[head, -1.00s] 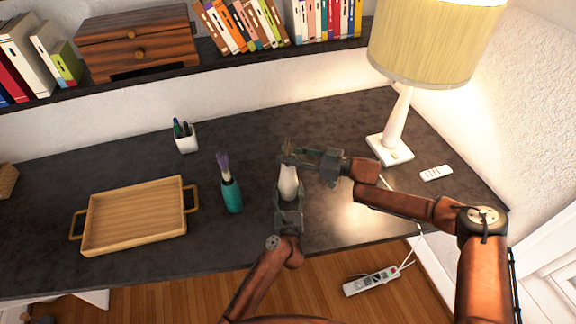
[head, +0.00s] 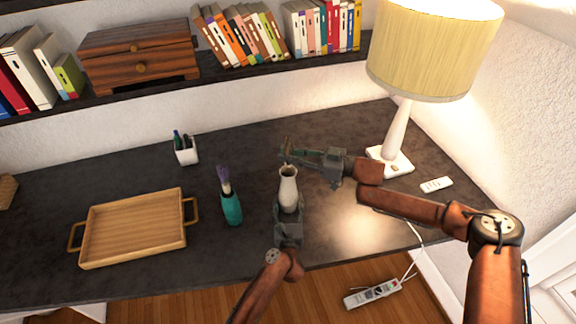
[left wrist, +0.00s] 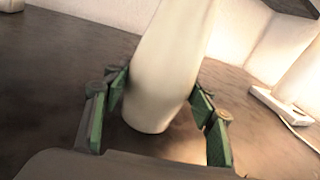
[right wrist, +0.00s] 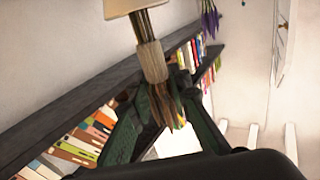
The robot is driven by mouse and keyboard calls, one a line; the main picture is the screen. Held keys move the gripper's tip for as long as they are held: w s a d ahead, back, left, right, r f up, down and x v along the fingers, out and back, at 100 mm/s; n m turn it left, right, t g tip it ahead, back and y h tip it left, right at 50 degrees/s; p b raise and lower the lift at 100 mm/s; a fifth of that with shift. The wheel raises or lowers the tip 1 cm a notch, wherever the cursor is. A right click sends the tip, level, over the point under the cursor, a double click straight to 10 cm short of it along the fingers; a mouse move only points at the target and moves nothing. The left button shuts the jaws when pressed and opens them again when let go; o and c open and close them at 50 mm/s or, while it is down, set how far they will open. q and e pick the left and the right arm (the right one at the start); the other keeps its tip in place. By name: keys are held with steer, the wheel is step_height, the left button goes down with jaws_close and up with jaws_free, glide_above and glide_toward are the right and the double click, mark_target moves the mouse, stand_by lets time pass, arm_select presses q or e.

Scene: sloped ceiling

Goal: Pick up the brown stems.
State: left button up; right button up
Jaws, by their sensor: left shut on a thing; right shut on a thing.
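The brown stems (right wrist: 142,28) are a bundle with a beige wrap, seen in the right wrist view coming out of a cream vase mouth. My right gripper (head: 286,153) is shut on the bundle just above the vase, and its fingers (right wrist: 165,93) stand either side of it. My left gripper (head: 289,208) is shut on the vase's lower body, one finger on each side in the left wrist view (left wrist: 160,88).
A teal vase (head: 231,208) with purple stems stands just left of the cream vase. A wooden tray (head: 135,228) and a pen cup (head: 186,151) lie farther left. A lamp (head: 397,135) and a remote (head: 436,184) are at the right. A book shelf (head: 225,70) runs behind.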

step_height(320, 180, up, 22)
steer(key=shift+r, duration=0.15)
arm_select(q)
steer(key=o, duration=1.6)
steer(key=shift+o, duration=0.2)
steer(key=s, duration=1.2)
